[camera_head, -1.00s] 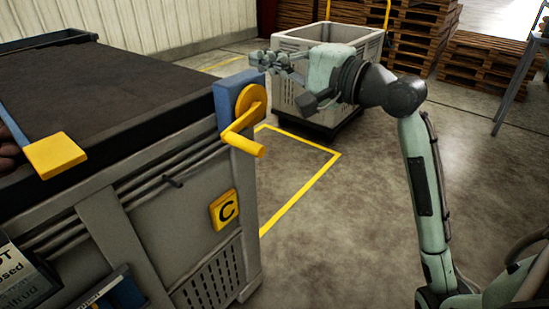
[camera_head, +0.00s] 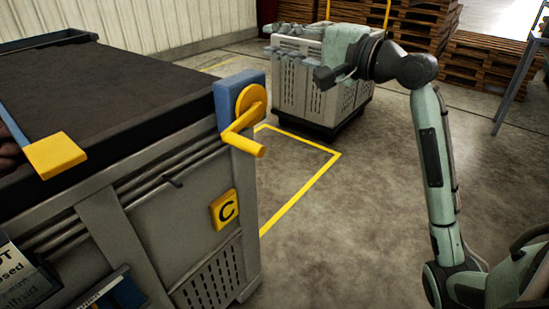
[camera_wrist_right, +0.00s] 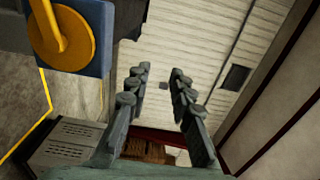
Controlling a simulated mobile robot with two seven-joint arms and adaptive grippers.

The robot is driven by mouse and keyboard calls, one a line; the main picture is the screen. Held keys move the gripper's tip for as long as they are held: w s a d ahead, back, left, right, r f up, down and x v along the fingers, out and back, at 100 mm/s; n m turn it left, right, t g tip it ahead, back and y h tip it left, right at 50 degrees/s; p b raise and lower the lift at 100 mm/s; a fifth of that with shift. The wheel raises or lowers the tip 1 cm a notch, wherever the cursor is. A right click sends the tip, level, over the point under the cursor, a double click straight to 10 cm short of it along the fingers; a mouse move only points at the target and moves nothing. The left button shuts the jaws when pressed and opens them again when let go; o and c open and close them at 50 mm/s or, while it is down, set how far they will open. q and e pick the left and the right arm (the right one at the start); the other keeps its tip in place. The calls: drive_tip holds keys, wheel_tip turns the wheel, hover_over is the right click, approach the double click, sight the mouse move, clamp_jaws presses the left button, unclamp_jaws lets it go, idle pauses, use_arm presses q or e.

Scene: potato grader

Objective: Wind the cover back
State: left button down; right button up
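The dark cover (camera_head: 100,90) lies over most of the grey bin C (camera_head: 160,235). A blue bar with a yellow end block (camera_head: 55,155) crosses its near-left part. A yellow crank (camera_head: 243,132) sits on a blue plate (camera_head: 222,100) at the bin's right corner, its handle pointing to the lower right. My right gripper (camera_head: 280,42) is beyond and right of the crank, apart from it. In the right wrist view its fingers (camera_wrist_right: 159,75) are spread with nothing between them, and the crank (camera_wrist_right: 55,35) shows at upper left. My left gripper is out of view.
A grey crate (camera_head: 310,90) on a dark base stands behind my right gripper. Wooden pallets (camera_head: 480,65) are stacked at the back right. A brown rounded thing shows at the left edge beside the blue bar. The concrete floor (camera_head: 350,220) right of the bin is clear.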

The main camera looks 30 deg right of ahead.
drive_tip(key=o, duration=0.8)
drive_tip(key=shift+c, duration=0.2)
drive_tip(key=shift+s, duration=0.1)
drive_tip(key=b+v, duration=0.1)
drive_tip(key=v, duration=2.2)
drive_tip(key=shift+f, duration=0.1)
